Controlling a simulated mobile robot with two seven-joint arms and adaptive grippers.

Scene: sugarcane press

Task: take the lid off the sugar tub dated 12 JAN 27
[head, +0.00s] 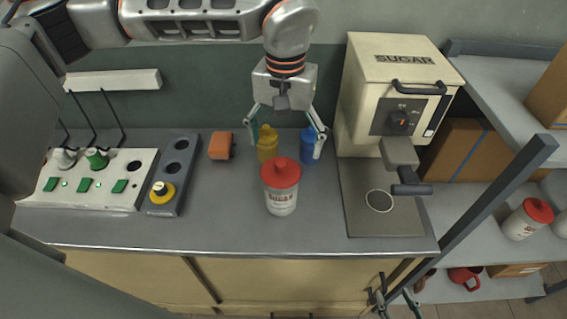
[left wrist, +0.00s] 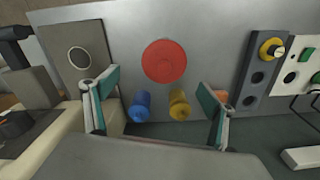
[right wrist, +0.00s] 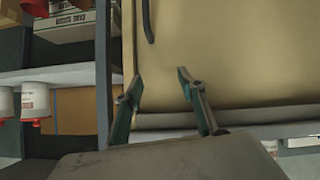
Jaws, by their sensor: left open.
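A white sugar tub (head: 281,200) with a red lid (head: 283,172) stands upright on the counter; its date is too small to read. From above, the red lid (left wrist: 165,61) shows in the left wrist view and hides the tub's body. My left gripper (head: 284,145) is open and empty, above and behind the tub, its fingers apart. In the left wrist view my left gripper (left wrist: 158,82) points toward the lid without touching it. My right gripper (right wrist: 158,76) is open and empty, low before the cabinet front. Another red-lidded tub (head: 523,222) stands on the right shelf, date unreadable.
Yellow (head: 267,146) and blue (head: 307,150) bottles stand behind the tub. The cream SUGAR machine (head: 385,75) is to the right, with a dark handle. A switch panel (head: 85,183) and an orange block (head: 220,147) are left. The counter front is clear.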

